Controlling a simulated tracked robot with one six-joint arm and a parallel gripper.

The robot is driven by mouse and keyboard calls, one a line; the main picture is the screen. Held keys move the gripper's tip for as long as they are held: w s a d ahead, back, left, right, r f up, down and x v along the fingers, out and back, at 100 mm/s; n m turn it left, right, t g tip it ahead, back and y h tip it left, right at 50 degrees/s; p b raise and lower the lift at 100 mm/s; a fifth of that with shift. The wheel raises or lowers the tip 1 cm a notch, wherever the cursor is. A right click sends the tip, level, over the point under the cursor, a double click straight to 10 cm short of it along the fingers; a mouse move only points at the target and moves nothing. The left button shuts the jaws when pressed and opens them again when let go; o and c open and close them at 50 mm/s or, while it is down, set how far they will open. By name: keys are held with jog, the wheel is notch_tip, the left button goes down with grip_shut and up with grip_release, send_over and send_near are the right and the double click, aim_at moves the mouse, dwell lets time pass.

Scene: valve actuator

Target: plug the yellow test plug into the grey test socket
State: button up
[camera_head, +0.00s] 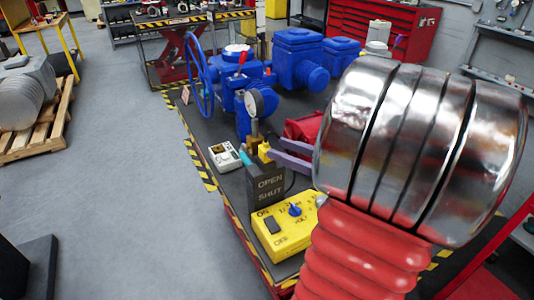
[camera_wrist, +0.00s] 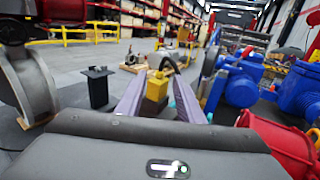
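A yellow plug (camera_head: 264,150), which looks like the test plug, stands by the dark OPEN/SHUT block (camera_head: 268,188) on the bench. My gripper (camera_head: 272,145) reaches in from the right, its two purple fingers apart with their tips at the plug. In the wrist view the yellow plug (camera_wrist: 157,86) shows between the fingers, a dark cable looping behind it. There seems to be a gap on its right side; contact is hard to tell. I cannot identify the grey test socket with certainty.
A yellow box with a blue knob (camera_head: 295,209) sits at the bench's near end. A small white-grey meter (camera_head: 224,156) lies left of the plug. A pressure gauge (camera_head: 261,103) and blue valve actuators (camera_head: 298,60) stand behind. A red part (camera_head: 302,128) lies close to my fingers.

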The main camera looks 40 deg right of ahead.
jog(key=shift+x, duration=1.9)
jog(key=x, duration=0.5)
jog(key=shift+w, duration=0.3)
jog(key=shift+c, duration=0.3)
jog(key=shift+f, duration=0.1)
grip_shut()
